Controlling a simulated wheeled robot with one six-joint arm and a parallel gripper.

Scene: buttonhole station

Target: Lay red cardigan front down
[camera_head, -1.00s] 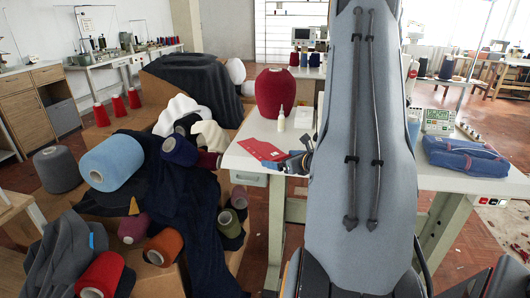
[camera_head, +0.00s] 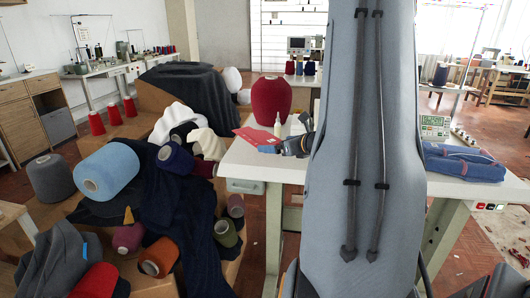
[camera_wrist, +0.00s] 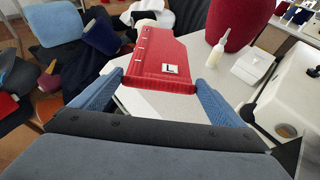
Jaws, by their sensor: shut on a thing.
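The red cardigan front (camera_wrist: 160,62) is a flat red panel with a row of small marks along one edge and a white tag lettered "L". My gripper (camera_wrist: 158,84) is shut on its near edge, between the two blue fingers. The panel extends forward from the fingers over the white table. In the head view the red cardigan front (camera_head: 250,136) and my gripper (camera_head: 291,146) show above the left part of the white tabletop (camera_head: 246,164). My grey arm hides the middle of that table. I cannot tell whether the panel touches the tabletop.
A large red yarn cone (camera_head: 271,97) and a small white bottle (camera_head: 278,125) stand just behind the panel. A folded blue garment (camera_head: 462,164) lies on the table's right part. Boxes with dark cloth and several yarn cones (camera_head: 107,170) crowd the left.

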